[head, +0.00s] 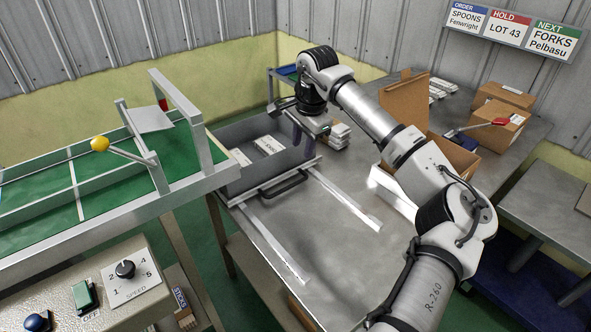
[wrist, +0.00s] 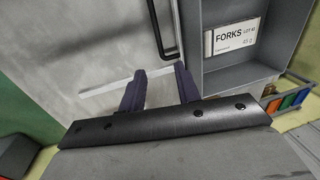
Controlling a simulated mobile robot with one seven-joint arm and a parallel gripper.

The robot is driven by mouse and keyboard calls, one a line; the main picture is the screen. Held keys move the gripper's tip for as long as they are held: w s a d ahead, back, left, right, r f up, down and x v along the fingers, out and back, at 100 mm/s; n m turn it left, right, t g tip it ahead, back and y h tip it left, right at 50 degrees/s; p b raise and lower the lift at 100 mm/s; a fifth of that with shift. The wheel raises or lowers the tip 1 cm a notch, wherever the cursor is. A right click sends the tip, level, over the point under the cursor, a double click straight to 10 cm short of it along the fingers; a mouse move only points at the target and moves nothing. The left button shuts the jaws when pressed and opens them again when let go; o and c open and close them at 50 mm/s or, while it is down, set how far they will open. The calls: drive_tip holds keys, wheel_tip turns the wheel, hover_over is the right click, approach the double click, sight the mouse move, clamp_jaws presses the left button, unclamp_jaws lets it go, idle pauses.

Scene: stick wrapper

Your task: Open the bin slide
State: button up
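The bin slide is a grey bin (head: 232,180) at the left end of the metal table, with white packs inside. A black bar handle (head: 284,186) is on its near front side, and two pale rails (head: 345,197) run from it across the table. In the wrist view the handle (wrist: 164,42) shows at the top middle, left of the bin wall (wrist: 190,75). My gripper (head: 302,140) hangs over the bin's right side in the head view. In the wrist view my gripper (wrist: 160,84) has its two dark fingers apart, with nothing between them. The fingers appear apart from the handle.
White packs (head: 339,134) are stacked right of the bin. An open cardboard box (head: 452,158) and closed boxes (head: 505,95) stand farther right. A green conveyor (head: 95,180) with metal frames adjoins the bin's left. The tabletop between the rails (head: 320,225) is clear.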

sight(295, 183)
drive_tip(key=f+p, duration=0.1)
drive_tip(key=f, duration=0.3)
drive_tip(key=w+a+f+p, duration=0.1)
drive_tip(key=f, duration=0.7)
drive_tip(key=shift+w+a+f+p, duration=0.25)
drive_tip(key=shift+a+f+p, duration=0.1)
drive_tip(key=shift+p, duration=0.05)
clamp_jaws()
